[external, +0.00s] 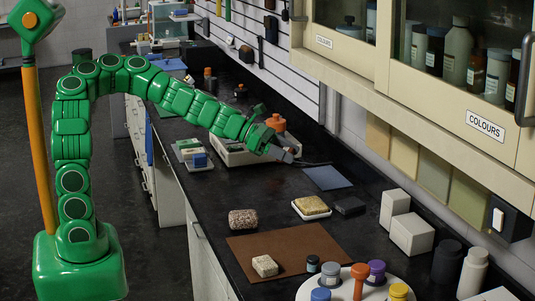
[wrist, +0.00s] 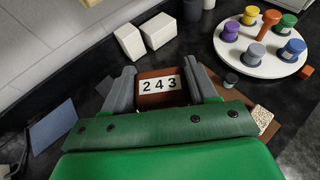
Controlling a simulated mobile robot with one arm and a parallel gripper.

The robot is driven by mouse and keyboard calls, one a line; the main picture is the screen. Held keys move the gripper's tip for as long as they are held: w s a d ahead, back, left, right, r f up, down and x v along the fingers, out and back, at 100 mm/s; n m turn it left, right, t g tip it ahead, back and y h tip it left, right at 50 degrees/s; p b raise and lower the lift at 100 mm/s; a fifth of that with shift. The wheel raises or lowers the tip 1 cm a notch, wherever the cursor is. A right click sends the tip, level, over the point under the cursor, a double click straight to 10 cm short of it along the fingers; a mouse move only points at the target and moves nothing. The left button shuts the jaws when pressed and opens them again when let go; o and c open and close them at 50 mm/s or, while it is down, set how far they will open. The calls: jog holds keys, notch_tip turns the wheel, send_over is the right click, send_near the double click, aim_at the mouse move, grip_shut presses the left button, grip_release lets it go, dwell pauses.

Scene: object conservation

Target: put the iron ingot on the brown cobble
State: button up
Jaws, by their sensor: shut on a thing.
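My gripper (external: 285,155) is shut on a rust-brown block (wrist: 162,99) with a white "243" label, which I take for the iron ingot. In the wrist view the block sits between the two grey fingers of my gripper (wrist: 162,88). In the external view it is too small to make out clearly. My gripper is above the far part of the bench, by the grey tray. The brown cobble (external: 243,219), a rough speckled brownish block, lies on the black bench at the far left edge of the brown mat. I cannot make it out in the wrist view.
A paler speckled block (external: 265,265) lies on the brown mat (external: 300,244). A yellowish block (external: 311,205) sits on a white base, with a dark block (external: 350,206) beside it. White boxes (external: 411,233) and a round white stand (wrist: 260,68) with pots are nearby.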

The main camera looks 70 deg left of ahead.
jog(key=s+a+f+m+g+h, duration=0.1)
jog(key=s+a+m+g+h, duration=0.25)
jog(key=s, duration=0.85)
jog(key=s+a+m+g+h, duration=0.25)
jog(key=s+a, duration=0.25)
jog(key=s, duration=0.7)
jog(key=shift+m+y, duration=0.4)
jog(key=shift+y, duration=0.1)
notch_tip(320, 180, down, 5)
jog(key=shift+f, duration=0.1)
jog(key=shift+w, duration=0.1)
